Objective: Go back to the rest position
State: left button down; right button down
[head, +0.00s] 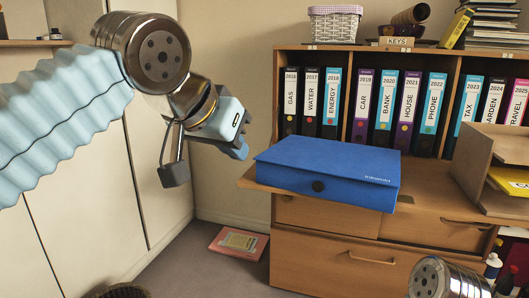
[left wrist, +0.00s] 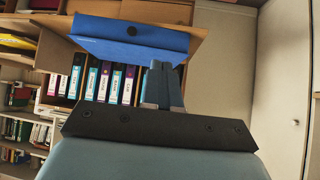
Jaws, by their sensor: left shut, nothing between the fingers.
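My left gripper (head: 236,148) is in the air in the head view, left of a blue box file (head: 326,172). It is shut and holds nothing. In the left wrist view its fingers (left wrist: 162,84) are together, with the blue box file (left wrist: 130,38) beyond them. The box file lies flat and closed on the bureau's lowered writing flap (head: 246,181). My left arm comes in from the left edge of the head view. Part of my right arm shows at the bottom right of the head view, but its gripper is out of view.
The bureau (head: 330,252) holds a row of labelled binders (head: 360,108). A wicker basket (head: 334,24) and a keys box (head: 396,42) stand on top. A wooden letter tray (head: 480,170) is at right. A red book (head: 238,243) lies on the floor. Pale cabinet doors (head: 70,225) stand at left.

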pick_arm(q)
jog(key=w+d+f+g, duration=0.1)
jog(key=w+f, duration=0.2)
jog(key=f, duration=0.3)
jog(key=w+d+f, duration=0.2)
jog(key=w+f, duration=0.1)
jog(key=f, duration=0.4)
jog(key=w+d+f+g, duration=0.1)
jog(key=w+f, duration=0.3)
jog(key=f, duration=0.2)
notch_tip(320, 180, down, 20)
jog(key=w+a+n+g, duration=0.1)
jog(key=g, duration=0.1)
jog(key=s+a+f+n+g, duration=0.15)
jog(key=s+f, duration=0.25)
jog(key=f, duration=0.6)
jog(key=s+a+f+n+g, duration=0.1)
jog(key=s+a+f, duration=0.2)
jog(key=f, duration=0.7)
jog(key=s+a+f+n, duration=0.2)
jog(key=s+f, duration=0.3)
jog(key=s, duration=0.3)
jog(key=s+a+f+n+g, duration=0.1)
jog(key=s+a+f, duration=0.2)
jog(key=s+f, duration=0.3)
jog(key=shift+s+f+n, duration=0.3)
jog(key=shift+s+n, duration=0.05)
jog(key=shift+s, duration=0.9)
